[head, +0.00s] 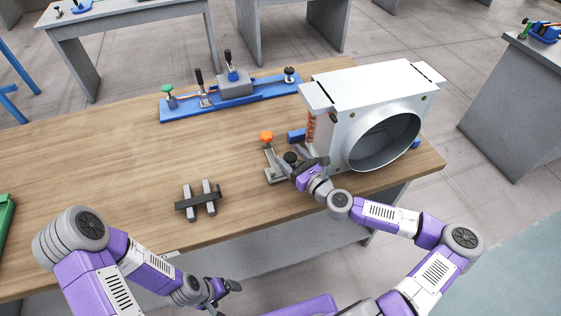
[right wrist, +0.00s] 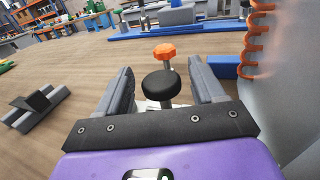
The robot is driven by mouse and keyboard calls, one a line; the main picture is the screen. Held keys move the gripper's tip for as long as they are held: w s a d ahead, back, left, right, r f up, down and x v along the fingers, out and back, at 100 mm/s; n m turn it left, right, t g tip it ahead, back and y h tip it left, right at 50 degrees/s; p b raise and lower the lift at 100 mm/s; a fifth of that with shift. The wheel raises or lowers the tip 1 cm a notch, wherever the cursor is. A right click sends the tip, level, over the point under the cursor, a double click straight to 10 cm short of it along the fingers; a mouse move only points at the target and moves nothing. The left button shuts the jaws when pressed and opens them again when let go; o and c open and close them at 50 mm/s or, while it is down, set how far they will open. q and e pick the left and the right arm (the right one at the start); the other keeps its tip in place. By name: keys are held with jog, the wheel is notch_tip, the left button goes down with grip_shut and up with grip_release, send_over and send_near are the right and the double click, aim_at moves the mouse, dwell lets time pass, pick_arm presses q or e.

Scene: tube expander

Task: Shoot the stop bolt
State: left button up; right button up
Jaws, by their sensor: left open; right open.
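A small grey bolt fixture (head: 277,173) stands on the wooden bench beside the white housing. It has an orange knob (head: 266,136) on an upright stem and a round black knob (head: 291,158); which part is the stop bolt I cannot tell for sure. My right gripper (head: 300,157) is open at the black knob. In the right wrist view the black knob (right wrist: 160,84) sits between the open fingers, with gaps at both sides, and the orange knob (right wrist: 164,50) stands beyond it. My left gripper (head: 224,289) is open and empty in front of the bench edge.
The white housing (head: 350,90) with its round duct stands close to the right of my right gripper. A blue rail with clamps (head: 225,98) lies at the back. A grey and black part (head: 198,199) lies front left. The bench's left side is mostly clear.

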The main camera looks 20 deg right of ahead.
aim_at(295, 160)
jog(key=shift+v, duration=2.2)
